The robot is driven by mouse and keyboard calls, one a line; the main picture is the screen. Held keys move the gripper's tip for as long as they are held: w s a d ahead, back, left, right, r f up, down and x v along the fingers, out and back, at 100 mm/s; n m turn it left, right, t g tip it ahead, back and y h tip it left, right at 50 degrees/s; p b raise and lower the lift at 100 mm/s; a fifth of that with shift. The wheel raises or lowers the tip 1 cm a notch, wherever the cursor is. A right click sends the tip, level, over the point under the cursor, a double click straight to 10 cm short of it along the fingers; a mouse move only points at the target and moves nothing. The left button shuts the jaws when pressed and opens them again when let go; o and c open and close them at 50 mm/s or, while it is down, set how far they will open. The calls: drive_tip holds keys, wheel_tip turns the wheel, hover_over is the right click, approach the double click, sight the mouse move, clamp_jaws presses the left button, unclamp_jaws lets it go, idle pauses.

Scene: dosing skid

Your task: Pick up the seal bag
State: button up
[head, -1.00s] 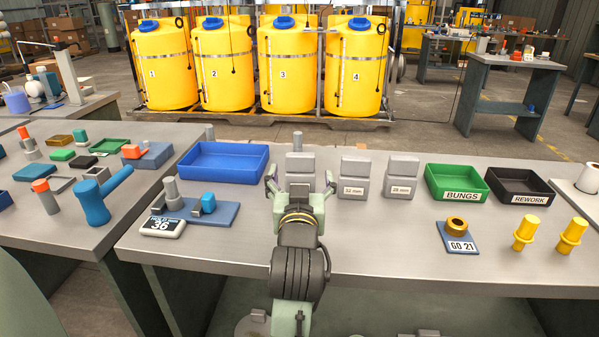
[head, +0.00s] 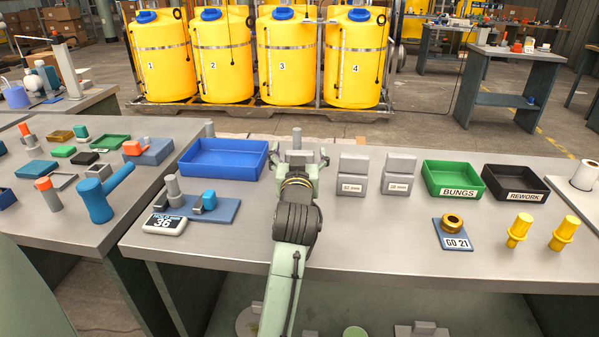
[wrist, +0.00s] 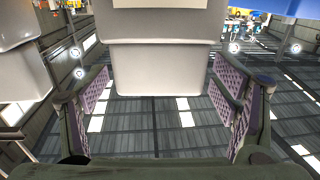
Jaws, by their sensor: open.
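Several pale grey two-part pieces stand in a row at the back of the bench; I cannot tell for sure which is the seal bag. One grey piece (head: 296,157) is mostly hidden behind my gripper (head: 298,162). Two more, the left labelled piece (head: 352,182) and the right labelled piece (head: 398,182), stand to its right. In the wrist view, my gripper (wrist: 160,84) is open, with a finger on each side of a grey piece (wrist: 155,65) and gaps on both sides. Another grey piece (wrist: 25,75) is at the left edge.
A blue tray (head: 223,174) lies just left of my gripper. A green BUNGS tray (head: 455,193) and a black REWORK tray (head: 518,198) are at right. A display reading 36 (head: 165,224) and a GO 21 plate (head: 453,243) lie nearer. The front middle bench is clear.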

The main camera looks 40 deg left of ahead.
drive_tip(key=shift+c, duration=0.2)
drive_tip(key=c, duration=1.5)
drive_tip(key=shift+r, duration=0.1)
drive_tip(key=shift+c, duration=0.2)
